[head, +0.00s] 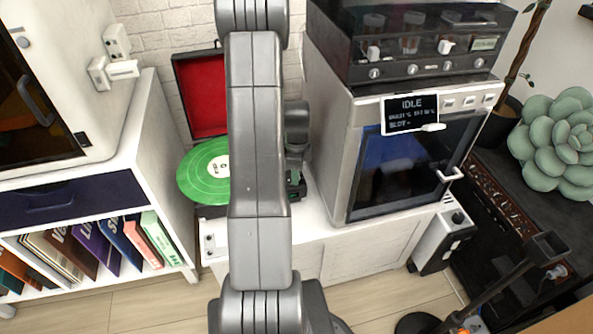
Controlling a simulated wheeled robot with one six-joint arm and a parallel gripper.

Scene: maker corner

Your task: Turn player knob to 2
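The record player (203,206) stands on the white cabinet, left of and partly behind my arm. Its red-lined lid (203,97) is open, and a green record (204,171) lies on it. The player's right part is hidden behind my arm. I cannot make out its knob or the knob's setting. My gripper (296,186) is low at the player's right side, just right of my arm link. Its fingers are small, dark and mostly hidden, so I cannot tell whether they are open, shut or touching the knob.
A grey machine (335,130) with an "IDLE" screen (410,113) stands close to the right of my gripper. A white shelf (175,150) with record sleeves is at the left. A green succulent (556,140) is at the far right. Some wooden floor (160,310) is bare in front.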

